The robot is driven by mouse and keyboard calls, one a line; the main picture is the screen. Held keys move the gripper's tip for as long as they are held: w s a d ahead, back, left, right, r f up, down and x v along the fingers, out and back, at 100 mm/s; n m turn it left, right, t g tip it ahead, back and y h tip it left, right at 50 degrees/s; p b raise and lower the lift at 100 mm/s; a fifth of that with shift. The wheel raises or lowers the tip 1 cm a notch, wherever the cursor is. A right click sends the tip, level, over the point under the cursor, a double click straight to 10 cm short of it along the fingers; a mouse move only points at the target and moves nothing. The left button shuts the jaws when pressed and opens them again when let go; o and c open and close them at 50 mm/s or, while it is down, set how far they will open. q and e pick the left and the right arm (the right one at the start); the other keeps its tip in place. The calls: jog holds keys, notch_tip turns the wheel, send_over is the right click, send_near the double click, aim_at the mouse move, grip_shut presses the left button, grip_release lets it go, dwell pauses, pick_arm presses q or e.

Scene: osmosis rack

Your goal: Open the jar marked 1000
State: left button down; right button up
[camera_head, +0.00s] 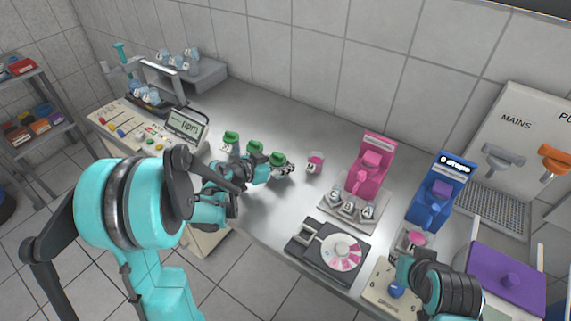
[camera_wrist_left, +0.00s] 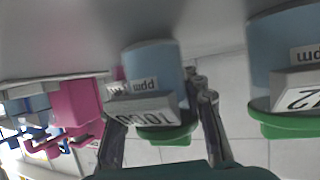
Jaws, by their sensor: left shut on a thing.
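The jar marked 1000 (camera_wrist_left: 152,106) has a blue body and a green lid (camera_wrist_left: 168,135); it shows upside down in the left wrist view. In the head view its green lid (camera_head: 277,158) is the rightmost of three on the bench. My left gripper (camera_head: 284,168) is shut on this jar, with one finger on each side in the wrist view. The lid appears still on the jar. My right gripper (camera_head: 403,268) is low at the right near a pink-topped item (camera_head: 417,238); its fingers are too small and hidden to judge.
Two more green-lidded jars (camera_head: 231,137) (camera_head: 254,147) stand close at the left. A small pink jar (camera_head: 316,162) stands to the right. Beyond are a pink machine (camera_head: 370,165), a blue machine (camera_head: 440,190) and a dark round-dial device (camera_head: 330,252). The bench behind the jars is clear.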

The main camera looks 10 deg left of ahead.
pick_arm(q)
jog(key=c, duration=1.5)
grip_release()
jog(key=shift+f, duration=0.15)
jog(key=shift+c, duration=0.2)
jog(key=o, duration=0.6)
jog(key=shift+c, duration=0.2)
jog(key=shift+o, duration=0.3)
